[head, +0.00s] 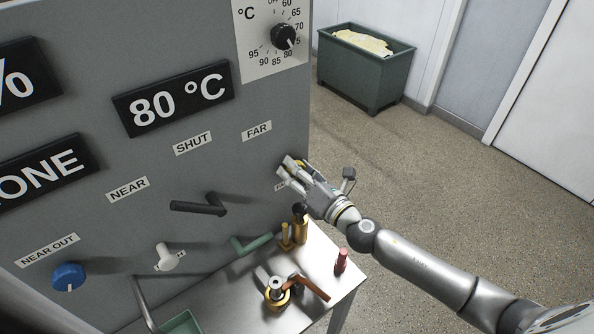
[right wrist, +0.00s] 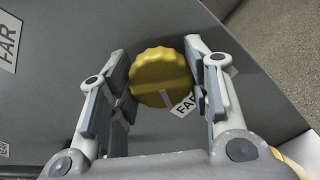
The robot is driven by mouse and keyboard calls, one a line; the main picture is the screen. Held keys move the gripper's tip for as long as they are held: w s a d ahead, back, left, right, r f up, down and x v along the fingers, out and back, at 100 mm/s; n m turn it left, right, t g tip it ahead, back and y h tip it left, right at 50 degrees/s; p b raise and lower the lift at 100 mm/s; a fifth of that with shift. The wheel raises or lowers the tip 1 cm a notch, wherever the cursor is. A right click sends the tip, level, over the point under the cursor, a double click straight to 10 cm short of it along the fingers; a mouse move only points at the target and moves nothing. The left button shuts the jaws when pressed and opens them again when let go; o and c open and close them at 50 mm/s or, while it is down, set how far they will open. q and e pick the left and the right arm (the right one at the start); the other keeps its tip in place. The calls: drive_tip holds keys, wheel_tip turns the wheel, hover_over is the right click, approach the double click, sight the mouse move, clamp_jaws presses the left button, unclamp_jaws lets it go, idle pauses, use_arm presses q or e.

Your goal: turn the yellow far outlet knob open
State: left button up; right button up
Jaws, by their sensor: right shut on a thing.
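The yellow far outlet knob (right wrist: 160,77) is a round, ridged knob on the grey panel, with a pale marker line pointing down and slightly right in the right wrist view. My right gripper (right wrist: 165,90) has its fingers on either side of the knob and is shut on it. In the head view my right gripper (head: 290,172) is at the panel's right edge and hides most of the knob. A label reading FAR, partly covered, sits beside the knob. My left gripper is not in view.
A blue near outlet knob (head: 69,276), a black lever (head: 198,208) and a white handle (head: 167,257) stick out of the panel. A metal table (head: 335,283) below holds brass fittings and a red item (head: 341,261). A green bin (head: 366,75) stands behind on open floor.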

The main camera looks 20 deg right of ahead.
drive_tip(key=shift+f, duration=0.1)
drive_tip(key=o, duration=1)
drive_tip(key=shift+s, duration=0.1)
drive_tip(key=shift+v, duration=5.95)
